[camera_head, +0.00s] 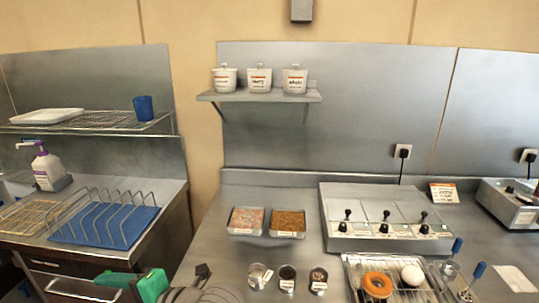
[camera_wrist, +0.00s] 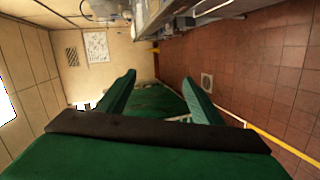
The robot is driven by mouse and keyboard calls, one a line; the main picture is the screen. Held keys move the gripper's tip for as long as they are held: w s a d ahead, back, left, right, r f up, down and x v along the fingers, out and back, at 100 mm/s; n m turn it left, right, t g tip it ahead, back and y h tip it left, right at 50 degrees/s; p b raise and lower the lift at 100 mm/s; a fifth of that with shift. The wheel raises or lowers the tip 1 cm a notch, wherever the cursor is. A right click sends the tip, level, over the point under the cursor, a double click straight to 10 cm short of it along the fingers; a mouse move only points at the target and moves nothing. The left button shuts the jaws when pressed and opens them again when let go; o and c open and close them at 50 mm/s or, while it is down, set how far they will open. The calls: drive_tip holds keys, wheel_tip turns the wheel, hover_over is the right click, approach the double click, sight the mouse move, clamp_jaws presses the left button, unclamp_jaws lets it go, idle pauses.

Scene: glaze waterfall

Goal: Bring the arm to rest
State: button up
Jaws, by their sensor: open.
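My gripper (camera_wrist: 160,92) shows in the wrist view as two green fingers, spread apart with nothing between them. Beyond the fingers are a tiled floor and a pale wall, and the view is turned sideways. In the head view, green parts of my gripper (camera_head: 146,285) show at the bottom edge, left of centre, in front of the steel counter. Its fingertips are hard to make out there. Most of my arm is outside the picture.
The steel counter (camera_head: 205,240) holds two topping trays (camera_head: 287,223), small cups (camera_head: 288,279), a lever machine (camera_head: 384,216) and a rack (camera_head: 350,262) with an orange-glazed ring (camera_head: 377,285) and a white round piece (camera_head: 412,275).

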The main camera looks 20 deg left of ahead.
drive_tip(key=w+d+f+m+t+y, duration=0.25)
drive_tip(key=w+d+m+t, duration=0.6)
drive_tip(key=m, duration=0.65)
drive_tip(key=d+f+m+t+h, duration=0.8)
drive_tip(key=d+f+m, duration=0.3)
drive_tip(key=f+m, duration=0.1)
drive_tip(key=s+d+f+m+h, duration=0.3)
drive_tip(key=d+f+m+h, duration=0.1)
drive_tip(key=d+f, duration=0.25)
drive_tip(key=s+d+f+m+h, duration=0.2)
drive_tip(key=s+d, duration=0.6)
drive_tip(key=s, duration=0.2)
drive_tip(key=s+d+f+m+h, duration=0.1)
drive_tip(key=s+d+f+h, duration=0.2)
drive_tip(key=s+d, duration=0.5)
drive_tip(key=s, duration=0.3)
drive_tip(key=shift+d+m, duration=0.4)
